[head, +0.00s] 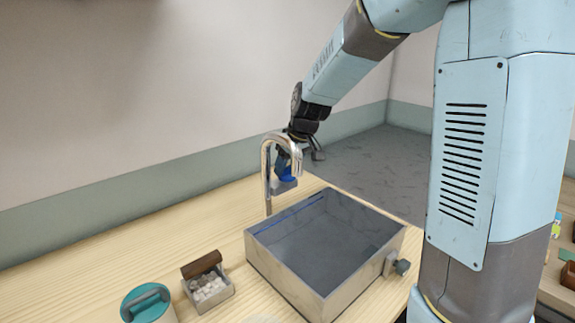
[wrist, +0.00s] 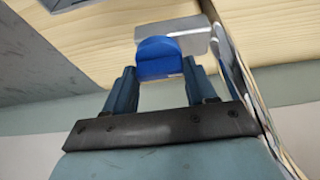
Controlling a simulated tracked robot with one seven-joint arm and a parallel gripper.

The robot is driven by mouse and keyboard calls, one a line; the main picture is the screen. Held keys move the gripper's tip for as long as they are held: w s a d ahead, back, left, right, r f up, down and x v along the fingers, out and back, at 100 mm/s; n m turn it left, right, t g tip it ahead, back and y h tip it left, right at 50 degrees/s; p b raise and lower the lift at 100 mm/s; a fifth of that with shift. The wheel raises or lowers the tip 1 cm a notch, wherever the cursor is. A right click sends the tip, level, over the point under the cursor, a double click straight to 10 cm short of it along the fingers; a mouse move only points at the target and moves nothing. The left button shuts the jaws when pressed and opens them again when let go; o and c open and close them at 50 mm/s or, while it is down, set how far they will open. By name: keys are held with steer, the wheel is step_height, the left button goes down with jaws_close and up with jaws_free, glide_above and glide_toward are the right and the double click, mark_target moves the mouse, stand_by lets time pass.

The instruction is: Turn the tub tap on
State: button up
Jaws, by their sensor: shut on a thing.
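The tub (head: 268,263) is a grey, open-topped basin on the wooden counter. The tap's curved chrome spout (head: 267,178) rises behind its far left rim. A blue tap handle (head: 288,178) shows behind the spout, partly hidden by it and by my gripper. In the wrist view the blue handle (wrist: 157,50) sits between my fingertips, in front of a shiny grey plate. My gripper (wrist: 160,70) is shut on this handle, with one finger on each side. I see no water stream from the spout.
A teal-lidded pot (head: 147,303) and a small box of white pieces (head: 210,293) with a brown top stand left of the tub. A grey knob (head: 402,267) sticks out from the tub's right side. The counter's left part is clear.

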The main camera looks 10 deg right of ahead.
steer(key=shift+c, duration=1.4)
steer(key=shift+a, duration=0.2)
steer(key=shift+c, duration=0.4)
steer(key=shift+d, duration=0.1)
steer(key=shift+n, duration=0.4)
steer(key=n+g+y, duration=0.1)
steer(key=n, duration=0.1)
steer(key=shift+d+n, duration=0.15)
steer(key=shift+n, duration=0.15)
steer(key=n, duration=0.2)
steer(key=n+g, duration=0.1)
steer(key=n, duration=0.1)
steer(key=shift+w+n+g+y, duration=0.2)
steer(key=shift+n+g+y, duration=0.1)
steer(key=shift+y, duration=0.1)
steer(key=n+g, duration=0.2)
steer(key=n, duration=0.3)
steer(key=shift+w, duration=0.1)
steer(key=n+g, duration=0.1)
steer(key=n, duration=0.3)
steer(key=shift+n+g+h, duration=0.3)
steer(key=shift+g, duration=0.1)
steer(key=shift+f+n, duration=0.1)
steer(key=shift+n, duration=0.2)
